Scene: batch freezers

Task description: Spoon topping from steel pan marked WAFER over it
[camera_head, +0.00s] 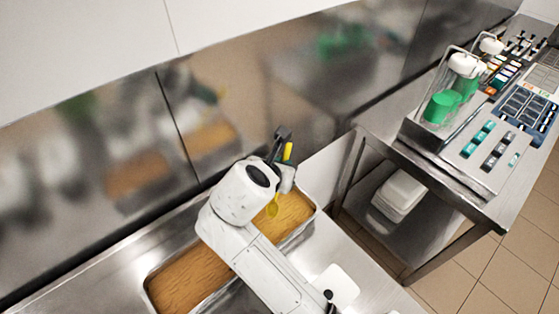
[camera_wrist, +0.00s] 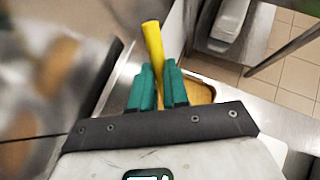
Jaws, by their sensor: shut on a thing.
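My gripper (camera_wrist: 158,78) is shut on a yellow spoon (camera_wrist: 152,42), its green fingers on either side of the handle. In the head view, my gripper (camera_head: 283,168) is above the far end of a long steel pan (camera_head: 148,290) set in the steel counter. The spoon's yellow handle (camera_head: 288,151) sticks up, and its bowl (camera_head: 272,208) hangs down over the brown-orange topping (camera_head: 292,212). I cannot tell whether the bowl touches the topping. My arm hides the middle of the pan. No WAFER marking is readable.
A reflective steel wall (camera_head: 110,170) stands close behind the pan. To the right, a steel table (camera_head: 375,125) carries green containers (camera_head: 441,105) and a rack of small items. A white bin (camera_head: 398,192) sits on its lower shelf. Tiled floor (camera_head: 470,262) is clear.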

